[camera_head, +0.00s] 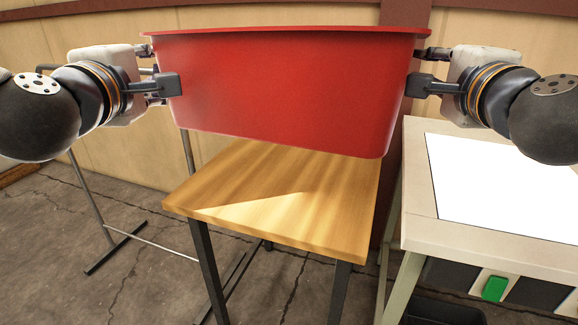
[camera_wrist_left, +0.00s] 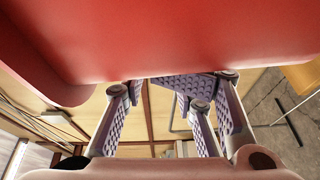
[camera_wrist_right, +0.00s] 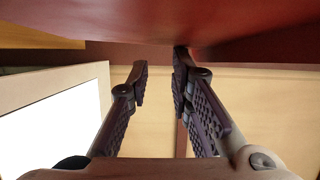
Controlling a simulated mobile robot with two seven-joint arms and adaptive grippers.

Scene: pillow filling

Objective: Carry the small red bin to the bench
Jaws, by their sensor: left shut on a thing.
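The red bin (camera_head: 285,90) is held up level in the air in the head view, its long wall facing me. It also fills the top of the left wrist view (camera_wrist_left: 170,40) and of the right wrist view (camera_wrist_right: 180,20). My left gripper (camera_head: 158,70) is shut on the bin's left end. My right gripper (camera_head: 425,70) is at its right end, a finger in front of the wall; a gap shows between its fingers in the right wrist view. A wooden-topped bench (camera_head: 270,200) stands below the bin, its top bare where visible; the bin hides its back part.
A pale table (camera_head: 415,200) with a white sheet (camera_head: 500,185) stands close at the right, with a green button (camera_head: 494,288) below its edge. A dark metal stand (camera_head: 95,210) is at the left. A wall (camera_head: 300,15) is behind. Cracked floor (camera_head: 110,290) is open at front left.

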